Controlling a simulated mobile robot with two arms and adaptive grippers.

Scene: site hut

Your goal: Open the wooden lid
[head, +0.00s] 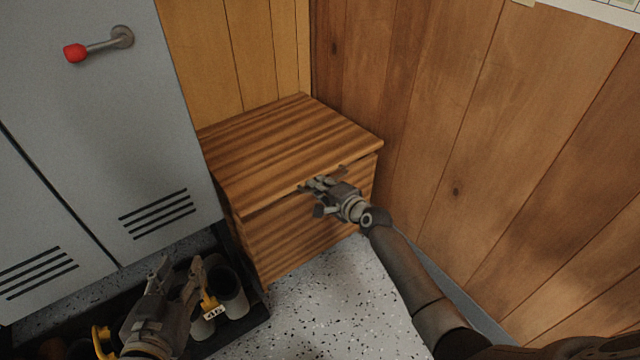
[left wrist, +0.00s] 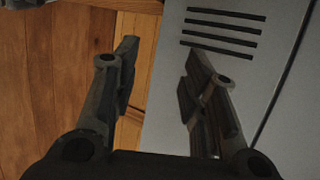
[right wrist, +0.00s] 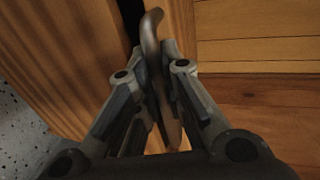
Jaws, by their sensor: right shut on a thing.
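The wooden lid (head: 290,140) tops a striped wooden box (head: 300,240) in the corner. The lid looks nearly level, with a narrow dark gap beneath its front edge in the right wrist view. My right gripper (head: 322,186) is at the lid's front edge, shut on a curved metal handle (right wrist: 151,45). The fingers hide part of the handle. My left gripper (head: 179,272) is open and empty, left of the box and above a dark tray. Its parted fingers also show in the left wrist view (left wrist: 162,62).
A grey locker (head: 100,130) with a red-tipped handle (head: 76,53) stands left of the box. Plank walls (head: 480,130) close in behind and right. Speckled floor (head: 330,310) is clear in front.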

